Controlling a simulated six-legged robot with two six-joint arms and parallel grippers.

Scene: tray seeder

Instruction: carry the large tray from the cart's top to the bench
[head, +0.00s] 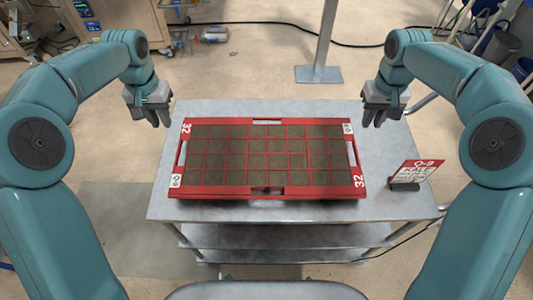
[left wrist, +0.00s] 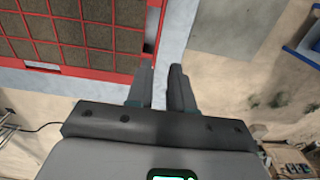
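The large tray (head: 275,190) is red with a grid of dark soil-coloured cells. It lies flat on the grey cart's top (head: 230,211), with slots in its rims and white "32" labels. Its corner also shows in the left wrist view (left wrist: 100,73). My left gripper (head: 158,122) is open and empty above the cart's left edge, beside the tray's back left corner. Its two fingers (left wrist: 161,85) show a narrow gap in the left wrist view. My right gripper (head: 373,122) is open and empty beside the tray's back right corner. Neither touches the tray. I cannot identify the bench.
A red-and-white sign (head: 418,174) in a dark holder stands on the cart's right side. A metal post on a base plate (head: 318,74) stands behind the cart. Floor left of the cart is clear.

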